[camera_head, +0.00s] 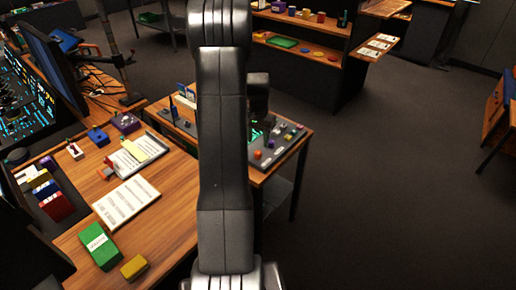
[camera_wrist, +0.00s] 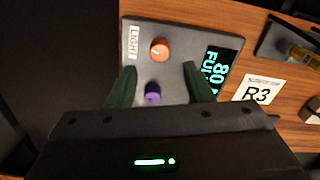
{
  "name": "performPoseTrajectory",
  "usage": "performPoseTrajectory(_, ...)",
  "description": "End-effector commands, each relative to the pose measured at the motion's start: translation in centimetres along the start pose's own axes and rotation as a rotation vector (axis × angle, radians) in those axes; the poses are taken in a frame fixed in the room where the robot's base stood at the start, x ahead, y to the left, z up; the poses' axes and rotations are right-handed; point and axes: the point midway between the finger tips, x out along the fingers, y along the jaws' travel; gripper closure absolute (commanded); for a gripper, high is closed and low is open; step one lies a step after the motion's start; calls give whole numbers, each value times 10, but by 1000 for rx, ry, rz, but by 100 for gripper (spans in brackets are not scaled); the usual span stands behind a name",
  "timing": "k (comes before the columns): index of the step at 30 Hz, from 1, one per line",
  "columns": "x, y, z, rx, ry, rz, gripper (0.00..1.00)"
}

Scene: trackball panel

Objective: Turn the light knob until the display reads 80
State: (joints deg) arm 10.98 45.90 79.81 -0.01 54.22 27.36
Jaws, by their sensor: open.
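A grey panel (camera_wrist: 180,30) with a white LIGHT label (camera_wrist: 133,42) shows in the wrist view. An orange knob (camera_wrist: 159,49) is beside the label and a purple knob (camera_wrist: 152,93) is nearer my gripper. The display (camera_wrist: 216,68) shows a cyan 80 with a second line starting "FU", turned sideways. My gripper (camera_wrist: 160,68) is open, its two dark green fingers apart over the panel, and the purple knob shows between them. The orange knob is just beyond the fingertips. I cannot tell whether either finger touches anything. In the head view my arm hides part of the panel table.
A white R3 card (camera_wrist: 260,90) lies beside the panel on the wooden top. Another dark panel with a yellow part (camera_wrist: 303,55) is at the right. In the head view, a wooden desk (camera_head: 185,185) holds papers and boxes at the left. Open floor (camera_head: 390,190) is to the right.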

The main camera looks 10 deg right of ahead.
Motion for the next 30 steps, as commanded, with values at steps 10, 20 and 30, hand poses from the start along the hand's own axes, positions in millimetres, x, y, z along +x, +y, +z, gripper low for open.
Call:
performPoseTrajectory(10, -68, 0, -1, 0, 2, -1, 53)
performPoseTrajectory(20, -80, 0, 0, 0, -1, 0, 53)
performPoseTrajectory(30, -70, 0, 0, 0, -3, 2, 53)
